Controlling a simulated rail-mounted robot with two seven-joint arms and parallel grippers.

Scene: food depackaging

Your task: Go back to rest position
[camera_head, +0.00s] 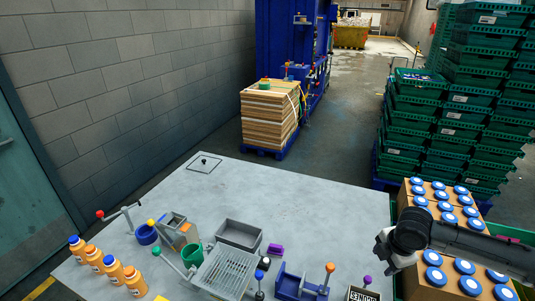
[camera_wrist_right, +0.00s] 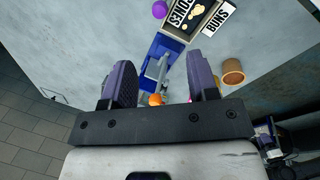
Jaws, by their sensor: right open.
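My right gripper (camera_head: 384,252) reaches in from the right edge of the head view, over the right end of the grey table (camera_head: 290,195). It is open. In the right wrist view its two dark fingers (camera_wrist_right: 162,82) stand apart with nothing held between them. Beyond the fingers, a blue fixture with a metal part (camera_wrist_right: 165,58) shows on the table below. My left gripper is in neither view.
Orange bottles (camera_head: 112,268), a grey slotted tray (camera_head: 228,270), a green cup (camera_head: 192,254) and a blue fixture (camera_head: 290,284) line the table's near side. Boxes of blue-lidded jars (camera_head: 433,258) stand under my right arm. Green crates (camera_head: 470,100) are stacked behind. The table's far half is mostly clear.

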